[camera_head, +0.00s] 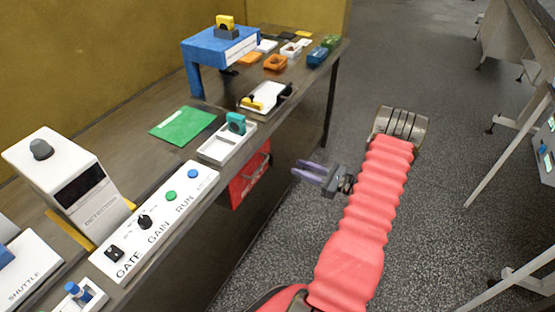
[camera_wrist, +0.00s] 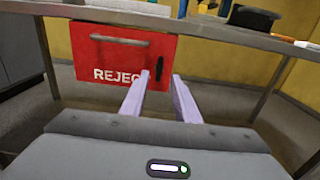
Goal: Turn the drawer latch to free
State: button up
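The red drawer (camera_head: 243,187) marked REJECT hangs under the bench top, and its front faces me in the wrist view (camera_wrist: 105,62). A horizontal bar handle (camera_wrist: 118,40) runs across its upper part. The dark latch (camera_wrist: 159,69) stands upright near the right edge of the drawer front. My gripper (camera_head: 300,169) is open and empty, with two pale purple fingers. It is out in front of the drawer, apart from it. In the wrist view the gripper (camera_wrist: 160,76) has its fingertips on either side of the latch in the picture, and the left one covers the end of the lettering.
The bench top (camera_head: 150,200) carries a white control panel (camera_head: 155,222), a white tray (camera_head: 226,145), a green mat (camera_head: 183,124) and a blue stand (camera_head: 221,46). The bench edge lies above the drawer.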

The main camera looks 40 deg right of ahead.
jog(key=x, duration=1)
jog(key=shift+w, duration=0.2)
